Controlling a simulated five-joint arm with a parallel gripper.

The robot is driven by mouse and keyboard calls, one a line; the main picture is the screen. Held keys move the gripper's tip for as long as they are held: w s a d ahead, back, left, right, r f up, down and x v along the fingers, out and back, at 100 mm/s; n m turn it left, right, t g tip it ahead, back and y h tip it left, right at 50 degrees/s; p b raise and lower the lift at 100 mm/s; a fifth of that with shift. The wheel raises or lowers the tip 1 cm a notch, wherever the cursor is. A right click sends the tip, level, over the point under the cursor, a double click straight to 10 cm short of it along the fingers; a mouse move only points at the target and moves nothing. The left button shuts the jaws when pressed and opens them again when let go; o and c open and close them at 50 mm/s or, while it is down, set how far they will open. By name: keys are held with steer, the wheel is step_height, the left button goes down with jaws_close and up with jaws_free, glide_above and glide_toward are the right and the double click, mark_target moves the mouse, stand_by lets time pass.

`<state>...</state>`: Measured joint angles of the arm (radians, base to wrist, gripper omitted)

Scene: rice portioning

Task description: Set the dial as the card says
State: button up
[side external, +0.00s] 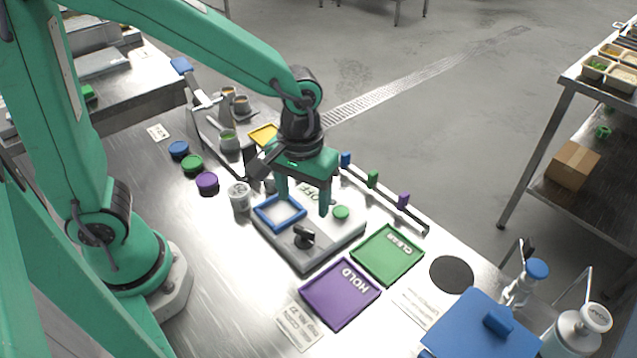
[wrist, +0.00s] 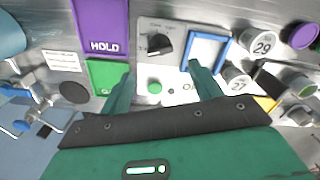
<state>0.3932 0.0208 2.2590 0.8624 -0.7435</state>
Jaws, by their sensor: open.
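The dial (side external: 304,236) is a black pointer knob on the front of a grey-white device (side external: 305,262). In the wrist view the dial (wrist: 160,45) sits between the purple panel and the blue frame, with small scale markings too blurred to read. A white card (side external: 298,326) with small print lies by the purple HOLD panel; I can read little of it. Another printed card (side external: 415,308) lies right of the green CLEAR panel, also in the wrist view (wrist: 60,60). My gripper (side external: 303,203) is open and empty above the device, with the dial between and beyond its fingers in the wrist view (wrist: 160,72).
The device carries a blue square frame (side external: 268,223) and a green button (side external: 341,212). Purple HOLD (side external: 340,310) and green CLEAR (side external: 385,268) panels lie in front. White numbered cups (side external: 239,197), coloured lids (side external: 207,182) and a rail with coloured blocks (side external: 403,200) surround it.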

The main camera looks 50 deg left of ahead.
mark_target(304, 229)
steer(key=shift+f, duration=0.1)
steer(key=shift+f, duration=3.8)
steer(key=c, duration=1)
